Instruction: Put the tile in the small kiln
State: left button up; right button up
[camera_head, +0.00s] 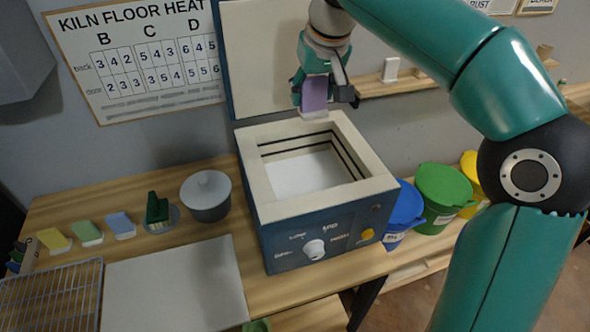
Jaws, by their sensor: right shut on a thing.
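The small kiln (316,248) stands on the wooden table with its lid (265,60) raised at the back. Its square chamber is open, with a pale, bare floor (300,175). My right gripper (326,92) points down near the chamber's back rim and is shut on a purple tile (314,92). The tile hangs upright, with a white strip at its lower end. In this view it overlaps the back rim; I cannot tell how high above it is. My left gripper is not in view.
Left of the kiln are a grey lidded pot (207,196), a green object on a round dish (157,209), and upright yellow, green and blue tiles (121,224). A pale board (175,288) and wire rack (50,297) lie in front. Blue, green (443,190) and yellow buckets stand right.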

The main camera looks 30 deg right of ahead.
jog(key=shift+w+f, duration=0.15)
jog(key=shift+f, duration=0.25)
notch_tip(320, 180, down, 14)
jog(key=shift+a+f+b, duration=0.1)
jog(key=shift+a+b, duration=0.05)
jog(key=shift+b, duration=0.6)
jog(key=shift+f, duration=2.4)
